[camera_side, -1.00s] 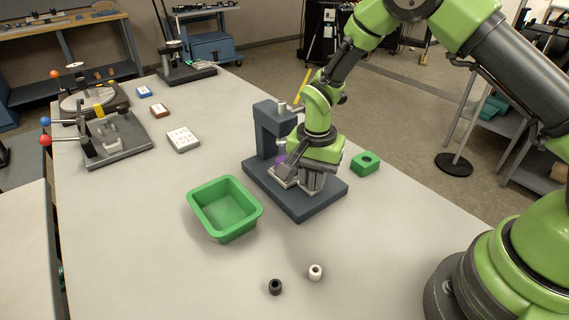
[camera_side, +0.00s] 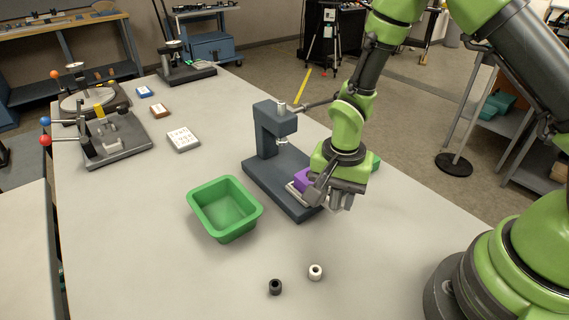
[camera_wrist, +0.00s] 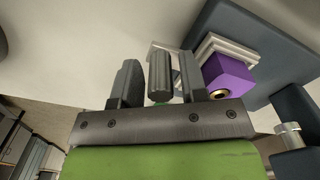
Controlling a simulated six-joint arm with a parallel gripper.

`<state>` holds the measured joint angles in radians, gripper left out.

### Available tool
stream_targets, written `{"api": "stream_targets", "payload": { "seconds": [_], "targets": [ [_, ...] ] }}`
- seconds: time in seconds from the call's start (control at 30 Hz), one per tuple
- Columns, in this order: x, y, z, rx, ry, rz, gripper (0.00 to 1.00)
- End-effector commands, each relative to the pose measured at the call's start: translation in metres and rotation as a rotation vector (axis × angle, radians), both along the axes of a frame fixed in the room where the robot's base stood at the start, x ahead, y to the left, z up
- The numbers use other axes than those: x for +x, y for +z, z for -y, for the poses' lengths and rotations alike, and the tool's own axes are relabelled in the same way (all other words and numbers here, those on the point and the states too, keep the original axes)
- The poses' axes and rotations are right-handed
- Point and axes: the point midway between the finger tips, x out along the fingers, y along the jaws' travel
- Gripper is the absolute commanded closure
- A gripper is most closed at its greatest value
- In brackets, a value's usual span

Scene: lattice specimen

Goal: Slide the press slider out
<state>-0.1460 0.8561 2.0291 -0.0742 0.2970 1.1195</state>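The press (camera_side: 275,118) is a dark blue-grey frame on a flat base (camera_side: 262,176). Its slider (camera_side: 293,189) is a light metal plate bearing a purple block (camera_side: 302,179), out at the base's right end, clear of the press head. In the wrist view the purple block (camera_wrist: 228,78) sits on the slider plate (camera_wrist: 212,47). My gripper (camera_side: 341,203) is at the slider's outer end. In the wrist view a grey ribbed handle (camera_wrist: 160,74) stands between my gripper's fingers (camera_wrist: 158,82), with narrow gaps on both sides. My gripper hides part of the slider in the side view.
A green bin (camera_side: 225,210) stands left of the press. A green block (camera_side: 375,162) is partly hidden behind my gripper. The table between bin and rings is clear.

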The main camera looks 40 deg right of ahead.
Motion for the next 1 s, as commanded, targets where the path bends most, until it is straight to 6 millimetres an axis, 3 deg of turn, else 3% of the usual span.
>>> {"api": "stream_targets", "payload": {
  "seconds": [0.4,0.8,1.0],
  "targets": [
    [0.001,0.002,0.000,0.000,0.001,0.001,0.53],
    [0.001,0.048,0.000,0.000,0.001,0.004,0.53],
    [0.000,0.055,0.000,0.000,0.001,0.000,0.53]
  ]
}}
